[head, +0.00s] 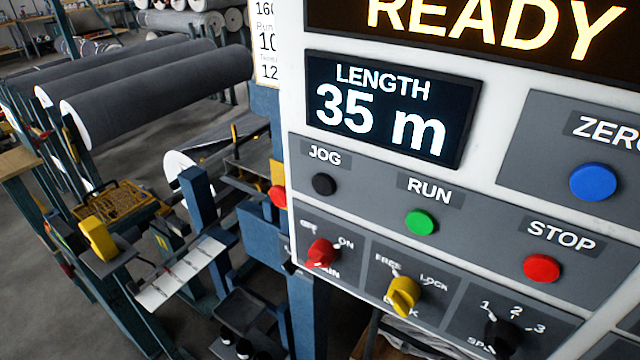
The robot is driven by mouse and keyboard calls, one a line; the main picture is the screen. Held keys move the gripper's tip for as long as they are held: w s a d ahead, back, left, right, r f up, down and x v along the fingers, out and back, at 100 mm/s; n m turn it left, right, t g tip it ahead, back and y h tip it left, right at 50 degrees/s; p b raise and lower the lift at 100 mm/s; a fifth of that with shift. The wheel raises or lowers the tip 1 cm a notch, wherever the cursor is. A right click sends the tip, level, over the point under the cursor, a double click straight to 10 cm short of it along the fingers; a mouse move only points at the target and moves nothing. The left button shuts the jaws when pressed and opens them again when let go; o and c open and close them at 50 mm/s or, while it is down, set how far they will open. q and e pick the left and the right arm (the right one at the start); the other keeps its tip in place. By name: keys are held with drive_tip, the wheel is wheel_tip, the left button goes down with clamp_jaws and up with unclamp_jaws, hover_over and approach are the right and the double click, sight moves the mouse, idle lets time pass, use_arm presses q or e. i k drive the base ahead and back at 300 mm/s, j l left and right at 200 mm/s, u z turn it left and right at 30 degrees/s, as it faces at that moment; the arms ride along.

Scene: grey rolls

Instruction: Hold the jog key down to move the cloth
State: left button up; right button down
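The jog key (324,184) is a round black button under the label JOG, at the left end of a key row on the white control panel (297,120). Nothing touches it. Grey cloth rolls (160,95) lie on a blue frame at the left, behind the panel. A length display (390,110) above the keys reads 35 m, and a larger display (500,28) reads READY. Neither of my grippers is in view.
To the right of the jog key are a green RUN key (421,222) and a red STOP key (541,268). Below sit a red knob (321,253), a yellow knob (403,296) and a black knob (503,336). A blue ZERO key (593,182) is at the right.

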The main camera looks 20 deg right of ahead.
sight(323, 184)
drive_tip(key=j+z, duration=0.15)
drive_tip(key=z, duration=0.3)
drive_tip(key=j+z, duration=0.1)
drive_tip(key=z, duration=0.35)
drive_tip(key=k+j+z, duration=0.2)
drive_tip(key=j, duration=0.2)
drive_tip(key=j+z, duration=0.25)
drive_tip(key=j, duration=0.2)
drive_tip(key=k+j+z, duration=0.2)
drive_tip(key=j, duration=0.15)
drive_tip(key=k+j+z, duration=0.2)
drive_tip(key=j, duration=0.15)
drive_tip(key=k+j, duration=0.15)
drive_tip(key=j, duration=0.15)
drive_tip(key=k+j, duration=0.1)
drive_tip(key=j, duration=0.15)
drive_tip(key=k+j, duration=0.15)
drive_tip(key=j, duration=0.15)
drive_tip(key=z, duration=0.05)
